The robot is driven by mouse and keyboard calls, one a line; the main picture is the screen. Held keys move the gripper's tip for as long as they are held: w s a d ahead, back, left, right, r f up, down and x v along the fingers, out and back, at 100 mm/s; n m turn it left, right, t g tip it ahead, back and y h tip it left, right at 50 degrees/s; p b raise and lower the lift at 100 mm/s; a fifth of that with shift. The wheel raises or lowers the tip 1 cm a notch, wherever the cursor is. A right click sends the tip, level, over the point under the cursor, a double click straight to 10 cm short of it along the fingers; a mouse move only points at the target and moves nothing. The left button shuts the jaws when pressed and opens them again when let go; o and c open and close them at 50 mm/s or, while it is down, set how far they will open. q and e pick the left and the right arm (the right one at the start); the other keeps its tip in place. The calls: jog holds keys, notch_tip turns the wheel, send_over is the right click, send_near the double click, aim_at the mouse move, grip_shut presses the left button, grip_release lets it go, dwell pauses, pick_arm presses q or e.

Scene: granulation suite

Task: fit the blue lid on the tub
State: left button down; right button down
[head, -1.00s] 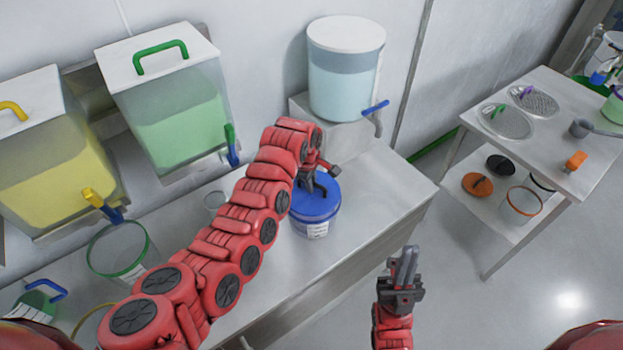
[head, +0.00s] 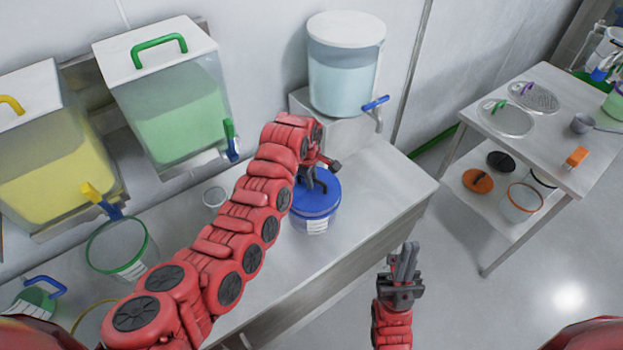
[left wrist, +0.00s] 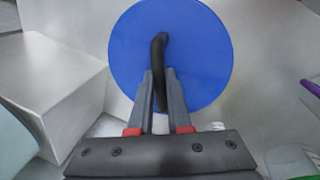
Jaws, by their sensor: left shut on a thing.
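The blue lid (head: 322,203) is a round disc with a black handle, and it lies on top of the tub (head: 316,227), which has a white label, on the steel bench. I cannot tell whether the lid is fully seated all round. My left gripper (head: 318,181) is over the lid and shut on its handle. In the left wrist view the lid (left wrist: 196,50) fills the top middle, with its black handle (left wrist: 159,75) between the fingertips (left wrist: 159,82); the tub is hidden below it. My right gripper (head: 405,262) is apart from everything, right of the bench; its finger gap is unclear.
A clear tank with a blue tap (head: 345,75) stands behind the tub on a block. Green (head: 170,105) and yellow (head: 50,150) hoppers stand at the left, with a green-rimmed container (head: 120,250) below. Bare bench (head: 385,185) lies right of the tub. A side table (head: 545,115) stands further right.

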aim_at(306, 196)
pick_arm(q)
jog(key=shift+f+b, duration=0.65)
jog(key=shift+f, duration=0.35)
dwell(0.3)
jog(key=c, duration=0.8)
grip_release()
jog(key=shift+r, duration=0.15)
jog(key=shift+r, duration=0.3)
jog(key=r+b, duration=0.1)
jog(key=r, duration=0.1)
jog(key=s+r+b, duration=0.1)
jog(key=r, duration=0.2)
jog(key=shift+a+b, duration=0.2)
jog(key=shift+b, duration=0.15)
jog(key=shift+s+a+r+p, duration=0.25)
jog(key=shift+s+r, duration=0.1)
jog(key=shift+r, duration=1.5)
jog(key=shift+s+a+r+p, duration=0.1)
jog(key=shift+s+r+p, duration=0.2)
jog(key=shift+r, duration=1.6)
jog(key=shift+s+a+r+p, duration=0.25)
jog(key=shift+s+r, duration=0.1)
jog(key=shift+r, duration=1.5)
